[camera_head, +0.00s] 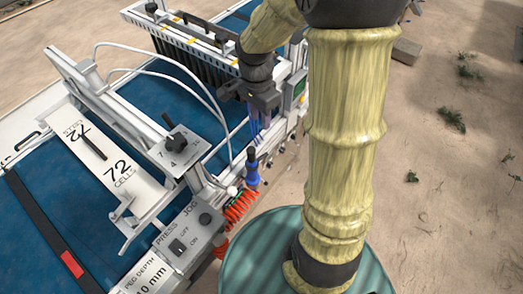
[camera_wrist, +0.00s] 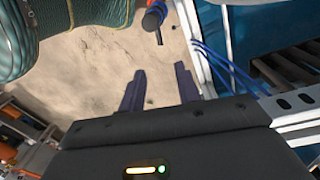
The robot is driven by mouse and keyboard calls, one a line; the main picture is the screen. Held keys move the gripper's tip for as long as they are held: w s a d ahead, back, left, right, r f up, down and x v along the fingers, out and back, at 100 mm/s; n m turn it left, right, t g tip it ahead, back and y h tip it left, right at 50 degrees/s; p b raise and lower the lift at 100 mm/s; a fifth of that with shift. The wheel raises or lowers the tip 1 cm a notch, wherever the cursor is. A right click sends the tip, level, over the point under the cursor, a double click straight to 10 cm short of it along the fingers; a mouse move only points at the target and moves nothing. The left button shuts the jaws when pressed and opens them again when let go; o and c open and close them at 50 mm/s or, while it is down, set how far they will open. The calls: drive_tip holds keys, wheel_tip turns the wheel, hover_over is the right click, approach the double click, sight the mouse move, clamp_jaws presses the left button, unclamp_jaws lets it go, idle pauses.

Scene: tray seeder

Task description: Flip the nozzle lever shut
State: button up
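My gripper (camera_head: 262,112) hangs over the right edge of the blue-decked seeder. In the wrist view my gripper (camera_wrist: 160,76) has its two dark fingers spread apart, with only sandy ground between them. A blue fitting with a black upright end (camera_head: 252,167) stands at the seeder's edge, below my gripper and apart from it. A blue piece with an orange band and dark tip (camera_wrist: 153,18) shows at the top of the wrist view, beyond the fingers. I cannot tell for certain which part is the nozzle lever; my arm hides some of the seeder's right side.
A red coiled hose (camera_head: 240,207) hangs below the blue fitting. A control panel (camera_head: 183,240) with a switch and knob stands to its left. Blue thin tubes (camera_wrist: 222,62) run beside the frame, right of my fingers. Open sandy ground (camera_head: 450,190) lies at right.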

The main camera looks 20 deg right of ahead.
sight(262, 157)
drive_tip(key=f, duration=1)
drive_tip(key=s+f, duration=0.1)
drive_tip(key=f, duration=0.4)
drive_tip(key=shift+d+f, duration=0.2)
drive_tip(key=shift+f, duration=0.2)
clamp_jaws()
